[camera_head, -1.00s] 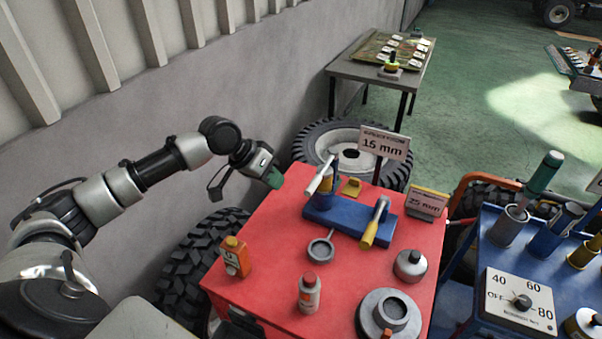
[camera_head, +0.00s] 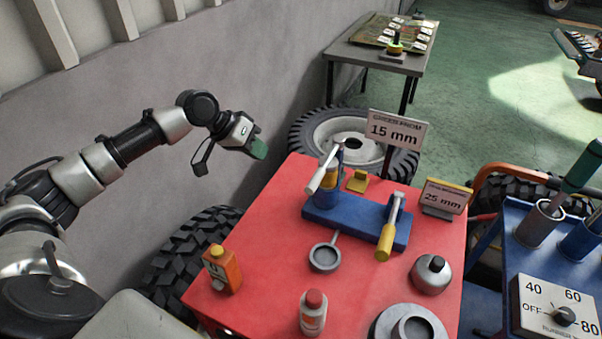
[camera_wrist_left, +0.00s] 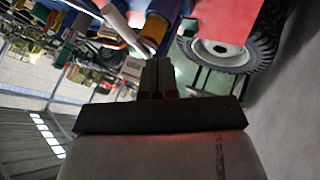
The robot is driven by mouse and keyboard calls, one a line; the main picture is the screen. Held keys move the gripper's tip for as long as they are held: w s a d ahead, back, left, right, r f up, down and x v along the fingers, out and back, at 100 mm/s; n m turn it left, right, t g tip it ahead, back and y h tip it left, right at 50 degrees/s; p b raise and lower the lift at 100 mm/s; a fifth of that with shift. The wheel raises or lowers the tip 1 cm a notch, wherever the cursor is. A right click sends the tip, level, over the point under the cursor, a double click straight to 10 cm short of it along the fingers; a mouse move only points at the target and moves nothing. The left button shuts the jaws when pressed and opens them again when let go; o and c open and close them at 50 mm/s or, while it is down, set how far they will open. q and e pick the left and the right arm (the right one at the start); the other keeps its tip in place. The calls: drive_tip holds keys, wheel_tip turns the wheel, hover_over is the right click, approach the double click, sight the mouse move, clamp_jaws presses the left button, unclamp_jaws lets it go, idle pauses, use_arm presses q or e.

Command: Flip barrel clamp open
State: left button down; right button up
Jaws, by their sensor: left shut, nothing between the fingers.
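A blue clamp fixture (camera_head: 345,222) sits on the red table top. I cannot tell which part is the barrel clamp. My left gripper (camera_head: 259,149) is shut and empty in the air, left of the white grip and apart from it. Its fingers also show in the left wrist view (camera_wrist_left: 158,77), with the white grip (camera_wrist_left: 125,28) beyond them. My right gripper is not in view.
The red table (camera_head: 262,262) also holds an orange bottle (camera_head: 222,270), a red-capped bottle (camera_head: 313,314), a small ring dish (camera_head: 324,258) and a grey round pot (camera_head: 430,276). Signs reading 15 mm (camera_head: 396,131) and 25 mm (camera_head: 444,197) stand behind. A wall is at left.

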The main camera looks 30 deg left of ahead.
sight(325, 165)
use_arm(q)
drive_tip(key=w+d+f+p, duration=0.4)
drive_tip(key=d+f, duration=0.2)
drive_tip(key=d, duration=0.3)
drive_tip(key=shift+w+f, duration=0.15)
drive_tip(key=shift+f, duration=0.25)
drive_tip(key=shift+p, duration=0.3)
